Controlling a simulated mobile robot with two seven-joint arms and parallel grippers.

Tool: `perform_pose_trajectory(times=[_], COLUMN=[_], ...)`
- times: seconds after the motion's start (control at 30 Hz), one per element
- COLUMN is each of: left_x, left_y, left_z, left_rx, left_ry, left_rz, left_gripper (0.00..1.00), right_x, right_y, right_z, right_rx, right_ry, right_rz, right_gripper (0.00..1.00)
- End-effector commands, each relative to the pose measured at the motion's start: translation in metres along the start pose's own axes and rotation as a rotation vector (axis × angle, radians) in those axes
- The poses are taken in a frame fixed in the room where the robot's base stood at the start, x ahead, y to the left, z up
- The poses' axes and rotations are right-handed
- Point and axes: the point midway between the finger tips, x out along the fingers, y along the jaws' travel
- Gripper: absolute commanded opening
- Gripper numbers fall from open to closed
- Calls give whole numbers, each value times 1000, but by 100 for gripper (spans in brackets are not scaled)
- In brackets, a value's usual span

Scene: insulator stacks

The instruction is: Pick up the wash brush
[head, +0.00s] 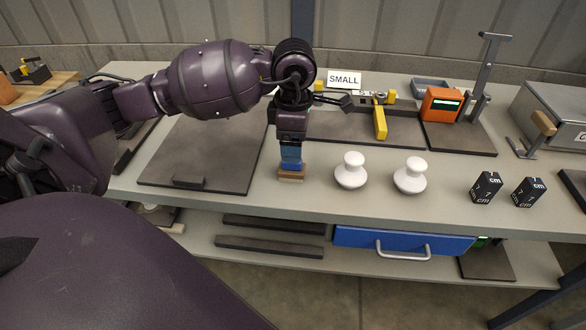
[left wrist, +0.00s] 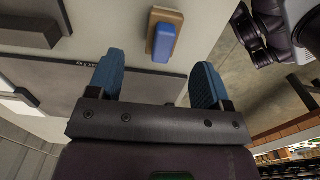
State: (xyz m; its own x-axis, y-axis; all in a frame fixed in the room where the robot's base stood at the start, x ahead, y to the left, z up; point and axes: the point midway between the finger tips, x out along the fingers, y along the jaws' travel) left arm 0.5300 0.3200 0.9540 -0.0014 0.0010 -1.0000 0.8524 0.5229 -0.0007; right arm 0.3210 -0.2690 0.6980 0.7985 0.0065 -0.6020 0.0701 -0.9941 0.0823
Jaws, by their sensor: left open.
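The wash brush appears to be the small wooden block with a blue part (head: 291,175) on the bench near its front edge. In the left wrist view the brush (left wrist: 163,42) lies ahead of the fingertips, roughly in line with the gap and not between them. My left gripper (head: 291,153) points down right above the brush and partly hides it in the head view. Its two blue fingers (left wrist: 157,80) are apart and empty. Whether they touch the brush cannot be told from the head view. My right gripper is not in view.
Two white insulators (head: 350,172) (head: 410,177) stand to the right of the brush. Two black cubes (head: 487,187) (head: 529,191) lie farther right. A dark mat (head: 205,150) is on the left. A caliper (head: 368,98) and a "SMALL" sign (head: 344,79) are behind.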

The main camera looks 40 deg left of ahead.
Motion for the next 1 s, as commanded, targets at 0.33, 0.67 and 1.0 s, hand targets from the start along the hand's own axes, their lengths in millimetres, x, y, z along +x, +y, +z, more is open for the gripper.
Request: perform_pose_trajectory(times=[0.33,0.67,1.0], left_x=[32,57,57], left_y=[-5,-4,-4], left_z=[-3,-4,-4], left_rx=[0,-1,0], left_ry=[0,-1,-1], left_rz=[-5,0,1], left_gripper=[72,72,48], right_x=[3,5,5], right_y=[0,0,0], right_z=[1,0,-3], right_rx=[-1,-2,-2], right_ry=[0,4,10], right_rz=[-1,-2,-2], right_gripper=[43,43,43])
